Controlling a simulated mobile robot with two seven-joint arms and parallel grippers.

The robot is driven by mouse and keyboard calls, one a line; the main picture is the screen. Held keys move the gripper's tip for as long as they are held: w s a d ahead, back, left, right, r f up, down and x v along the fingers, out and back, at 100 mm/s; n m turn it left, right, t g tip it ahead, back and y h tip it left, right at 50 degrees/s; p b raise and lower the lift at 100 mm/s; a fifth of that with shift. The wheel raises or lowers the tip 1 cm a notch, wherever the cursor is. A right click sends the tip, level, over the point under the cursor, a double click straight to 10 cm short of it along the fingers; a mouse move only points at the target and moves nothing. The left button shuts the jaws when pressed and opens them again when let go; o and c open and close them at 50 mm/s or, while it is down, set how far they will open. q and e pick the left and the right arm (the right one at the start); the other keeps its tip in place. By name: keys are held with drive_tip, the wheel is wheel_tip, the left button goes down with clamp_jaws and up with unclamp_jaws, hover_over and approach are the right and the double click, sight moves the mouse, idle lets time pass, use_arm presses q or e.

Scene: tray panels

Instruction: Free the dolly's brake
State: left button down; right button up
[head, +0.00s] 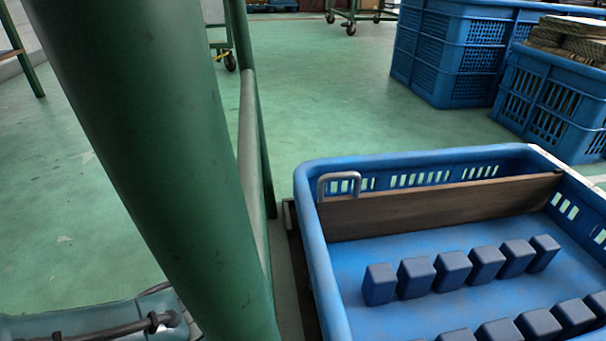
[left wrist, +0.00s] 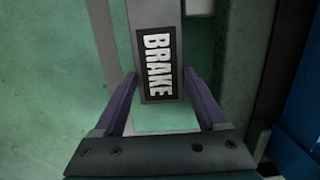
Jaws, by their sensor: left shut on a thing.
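The brake lever (left wrist: 157,20) is a flat grey bar with a black label reading "BRAKE" in white, in the left wrist view. It comes down from the top and ends between the fingers of my left gripper (left wrist: 159,74). The gripper is shut on the lever near its lower end, one finger on each side. In the head view neither the lever nor my left gripper's fingers can be made out. The dolly cannot be clearly identified there. My right gripper is in neither view.
A thick green post (head: 165,150) blocks much of the head view. A blue crate (head: 317,265) at right holds several dark blue blocks (head: 415,277) and a wooden panel (head: 430,208). More blue crates (head: 455,50) stand behind. Green floor (head: 340,100) is open between.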

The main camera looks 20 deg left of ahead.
use_arm(q)
drive_tip(key=shift+w+a+r, duration=0.1)
drive_tip(key=shift+w+r, duration=0.5)
drive_tip(key=shift+r, duration=0.3)
drive_tip(key=shift+s+a+p, duration=0.1)
drive_tip(key=shift+s+p, duration=0.2)
drive_tip(key=shift+s, duration=0.15)
drive_tip(key=shift+s+a+f, duration=0.1)
drive_tip(key=shift+a, duration=0.05)
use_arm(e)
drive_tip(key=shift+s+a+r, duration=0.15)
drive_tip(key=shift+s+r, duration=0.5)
use_arm(q)
drive_tip(key=shift+c, duration=1.8)
unclamp_jaws()
drive_tip(key=o, duration=0.4)
drive_tip(key=shift+w, duration=0.25)
drive_tip(key=shift+c, duration=0.2)
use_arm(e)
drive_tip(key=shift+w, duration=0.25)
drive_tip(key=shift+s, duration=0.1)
use_arm(q)
wheel_tip(320, 180, up, 10)
drive_tip(key=s+p, duration=0.1)
drive_tip(key=p, duration=0.8)
drive_tip(key=shift+s+d, duration=0.2)
drive_tip(key=shift+d, duration=0.25)
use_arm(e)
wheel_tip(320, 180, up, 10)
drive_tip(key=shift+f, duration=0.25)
